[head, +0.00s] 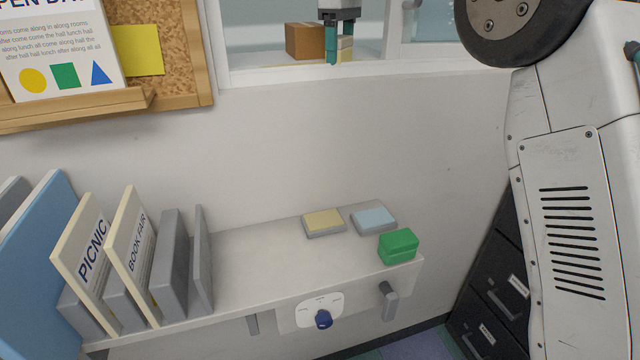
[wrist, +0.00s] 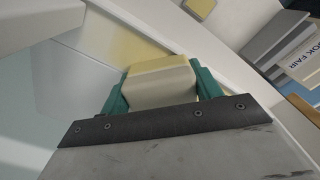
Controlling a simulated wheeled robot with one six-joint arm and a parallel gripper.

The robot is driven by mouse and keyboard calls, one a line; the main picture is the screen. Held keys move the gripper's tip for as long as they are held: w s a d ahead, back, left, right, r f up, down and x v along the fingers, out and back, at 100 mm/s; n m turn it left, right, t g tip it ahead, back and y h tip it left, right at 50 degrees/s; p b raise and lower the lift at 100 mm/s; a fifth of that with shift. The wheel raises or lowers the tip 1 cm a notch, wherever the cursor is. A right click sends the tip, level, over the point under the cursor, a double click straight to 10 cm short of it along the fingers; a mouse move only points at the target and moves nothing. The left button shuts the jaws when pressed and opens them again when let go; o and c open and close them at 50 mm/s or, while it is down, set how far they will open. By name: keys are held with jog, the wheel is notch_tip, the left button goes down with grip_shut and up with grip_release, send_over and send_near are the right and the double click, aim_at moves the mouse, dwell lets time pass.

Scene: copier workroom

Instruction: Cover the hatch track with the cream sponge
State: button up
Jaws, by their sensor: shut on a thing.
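My gripper (head: 338,55) is at the hatch opening, high in the head view, with its teal fingers pointing down. It is shut on the cream sponge (wrist: 160,80), a pale block between the two fingers in the wrist view. Part of the sponge (head: 346,48) shows beside a finger in the head view. The hatch sill (head: 290,76) runs below the gripper. A yellowish patch (wrist: 128,45) lies along the sill just beyond the sponge in the wrist view. I cannot tell the track clearly from the sill, nor whether the sponge touches it.
A cardboard box (head: 305,41) stands behind the hatch opening. Below, a shelf (head: 255,255) holds a yellow pad (head: 323,219), a blue pad (head: 374,217), a green block (head: 398,244) and upright folders (head: 135,240). A corkboard (head: 180,45) hangs left of the hatch.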

aim_at(362, 62)
jog(key=shift+d, duration=0.1)
jog(key=d, duration=0.1)
jog(key=w+d, duration=0.1)
jog(key=d, duration=0.3)
jog(key=shift+w, duration=0.25)
jog(key=shift+r, duration=0.1)
jog(key=shift+r, duration=0.65)
dwell(0.7)
